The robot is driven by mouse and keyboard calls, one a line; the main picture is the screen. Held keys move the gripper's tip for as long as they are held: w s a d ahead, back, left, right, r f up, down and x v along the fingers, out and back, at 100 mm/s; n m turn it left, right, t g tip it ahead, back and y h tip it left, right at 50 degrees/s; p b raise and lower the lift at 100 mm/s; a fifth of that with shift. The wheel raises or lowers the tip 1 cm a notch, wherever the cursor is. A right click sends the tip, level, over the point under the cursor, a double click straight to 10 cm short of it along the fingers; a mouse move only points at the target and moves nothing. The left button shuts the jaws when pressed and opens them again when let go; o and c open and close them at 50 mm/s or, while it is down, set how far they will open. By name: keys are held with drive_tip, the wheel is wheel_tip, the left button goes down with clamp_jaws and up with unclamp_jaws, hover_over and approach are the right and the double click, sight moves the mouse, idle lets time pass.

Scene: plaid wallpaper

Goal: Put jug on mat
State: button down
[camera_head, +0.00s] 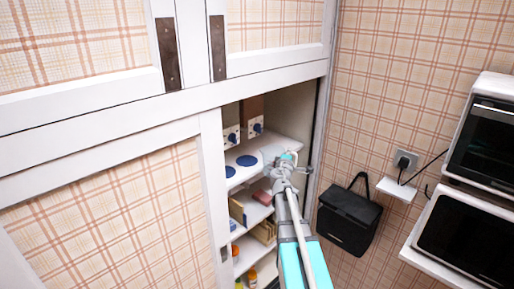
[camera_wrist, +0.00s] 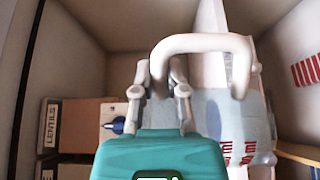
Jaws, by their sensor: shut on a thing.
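The jug (camera_wrist: 238,112) shows in the wrist view with a pale bluish body, red marks and a thick white arched handle. My gripper (camera_wrist: 160,92) has its fingers around the near end of this handle and is shut on it. In the head view my gripper (camera_head: 283,172) is inside the open cupboard, at the right end of its upper white shelf. The jug is too small and covered there to make out clearly.
White plates with blue round parts (camera_head: 231,136) are at the shelf's back. Lower shelves hold boxes and jars (camera_head: 262,232). A cupboard door (camera_head: 110,225) borders the opening at left. A black bag (camera_head: 348,218) hangs at right. Boxes marked LENTILS (camera_wrist: 50,125) show in the wrist view.

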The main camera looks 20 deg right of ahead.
drive_tip(key=w+a, duration=0.4)
drive_tip(key=w, duration=0.6)
drive_tip(key=shift+w, duration=0.4)
drive_tip(key=w, duration=0.1)
drive_tip(key=w+a, duration=0.1)
drive_tip(key=w, duration=0.2)
drive_tip(key=shift+w+a+f+b, duration=0.1)
drive_tip(key=shift+a+f+b, duration=0.15)
drive_tip(key=shift+f+b, duration=0.1)
drive_tip(key=shift+f, duration=0.1)
drive_tip(key=c, duration=0.7)
unclamp_jaws()
drive_tip(key=shift+r, duration=0.2)
drive_tip(key=shift+v, duration=3.75)
